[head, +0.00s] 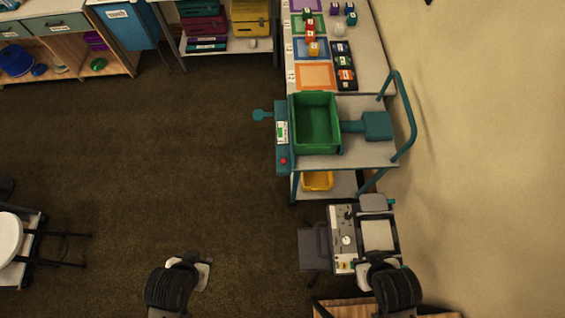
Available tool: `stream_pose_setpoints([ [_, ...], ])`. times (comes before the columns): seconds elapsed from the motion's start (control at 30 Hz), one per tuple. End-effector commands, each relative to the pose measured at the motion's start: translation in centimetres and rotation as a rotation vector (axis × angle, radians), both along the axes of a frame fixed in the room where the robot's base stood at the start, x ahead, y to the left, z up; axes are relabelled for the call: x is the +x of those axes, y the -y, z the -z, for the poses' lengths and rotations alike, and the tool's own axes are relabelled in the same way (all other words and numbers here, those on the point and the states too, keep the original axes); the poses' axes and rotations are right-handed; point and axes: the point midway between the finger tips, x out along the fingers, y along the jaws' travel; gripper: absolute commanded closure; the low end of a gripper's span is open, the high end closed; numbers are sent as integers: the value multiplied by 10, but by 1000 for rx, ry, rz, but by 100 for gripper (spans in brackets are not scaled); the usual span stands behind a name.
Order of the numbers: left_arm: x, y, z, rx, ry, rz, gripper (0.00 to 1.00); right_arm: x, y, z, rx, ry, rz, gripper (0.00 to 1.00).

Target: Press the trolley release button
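The trolley (355,158) stands right of centre, with a grey top and a teal push handle at its right. A teal panel (283,146) runs along its left edge. A small red button (283,161) sits on the panel's lower part, below a small display with a green patch (281,132). I take the red button to be the release button; its label cannot be read. My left gripper (203,274) is low in the picture, over the floor, well away from the trolley. My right gripper (402,272) is at the lower right, below the trolley. Their fingers cannot be made out.
A green bin (317,124) is on the trolley and a yellow bin (318,181) on its lower shelf. A worktable (297,60) adjoins its far side. A machine (345,240) stands between the trolley and my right arm. Open floor (170,160) lies left.

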Motion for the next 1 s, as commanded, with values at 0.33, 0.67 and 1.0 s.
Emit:
stream_pose_setpoints([
  [0.33, 5, 0, -2, 0, 13, 0, 57, 4, 0, -2, 0, 9, 0, 57],
  [0.67, 3, 0, -1, 1, 8, 0, 57, 1, 0, 0, 0, 2, 0, 87],
  [1.0, 3, 0, -1, 1, 8, 0, 57, 1, 0, 0, -1, 2, 0, 100],
])
